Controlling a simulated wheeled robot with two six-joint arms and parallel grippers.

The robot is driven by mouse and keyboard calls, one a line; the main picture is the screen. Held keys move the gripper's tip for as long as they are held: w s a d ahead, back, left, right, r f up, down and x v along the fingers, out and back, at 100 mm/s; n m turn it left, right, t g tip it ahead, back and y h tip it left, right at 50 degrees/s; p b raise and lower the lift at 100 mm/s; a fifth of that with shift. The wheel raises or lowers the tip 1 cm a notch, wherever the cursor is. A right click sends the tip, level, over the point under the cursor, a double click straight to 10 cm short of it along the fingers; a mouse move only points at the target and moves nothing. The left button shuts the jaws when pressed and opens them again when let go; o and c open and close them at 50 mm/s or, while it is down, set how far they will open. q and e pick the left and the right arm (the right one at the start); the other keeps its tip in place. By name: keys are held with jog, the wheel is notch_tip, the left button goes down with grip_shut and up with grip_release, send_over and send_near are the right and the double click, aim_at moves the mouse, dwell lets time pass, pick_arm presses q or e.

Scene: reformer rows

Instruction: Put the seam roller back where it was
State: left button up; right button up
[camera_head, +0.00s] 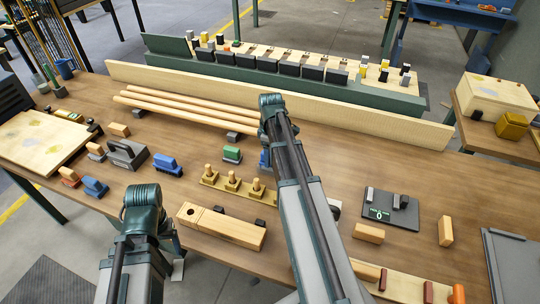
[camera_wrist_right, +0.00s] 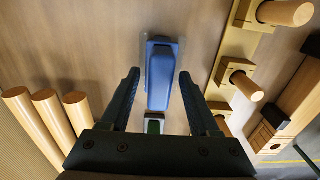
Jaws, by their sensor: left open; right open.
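A blue-topped tool (camera_wrist_right: 160,75) with a pale base lies on the table between the fingers of my right gripper (camera_wrist_right: 158,78) in the right wrist view, with gaps at both sides. In the head view that blue tool (camera_head: 264,159) is mostly hidden behind my right arm. My right gripper is open and empty above it. A green-topped tool (camera_head: 232,153) stands just left. Nothing labels the seam roller, so I cannot tell which tool it is. My left gripper (camera_head: 173,243) is low at the table's front edge, partly hidden by its arm, and holds nothing visible.
A yellowish rack with wooden pegs (camera_head: 232,182) and a wooden block (camera_head: 221,226) lie near my right gripper. Long wooden rods (camera_head: 180,108) lie behind. Blue tools (camera_head: 167,165) and a grey tool (camera_head: 127,153) stand left. A dark scale (camera_head: 391,209) is at right.

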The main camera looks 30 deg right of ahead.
notch_tip(320, 180, up, 12)
jog(key=p, duration=1.2)
jog(key=shift+r, duration=0.15)
jog(key=s+a+m, duration=0.1)
jog(key=s+a, duration=0.4)
jog(key=a, duration=0.5)
jog(key=s+a+m, duration=0.2)
jog(key=s+a, duration=0.4)
jog(key=a, duration=0.4)
jog(key=s+a+m+h, duration=0.1)
jog(key=s+a, duration=0.4)
jog(key=a, duration=0.5)
jog(key=shift+s+a, duration=0.2)
jog(key=shift+s, duration=0.1)
notch_tip(320, 180, down, 2)
jog(key=shift+f+b, duration=0.1)
jog(key=shift+b, duration=0.95)
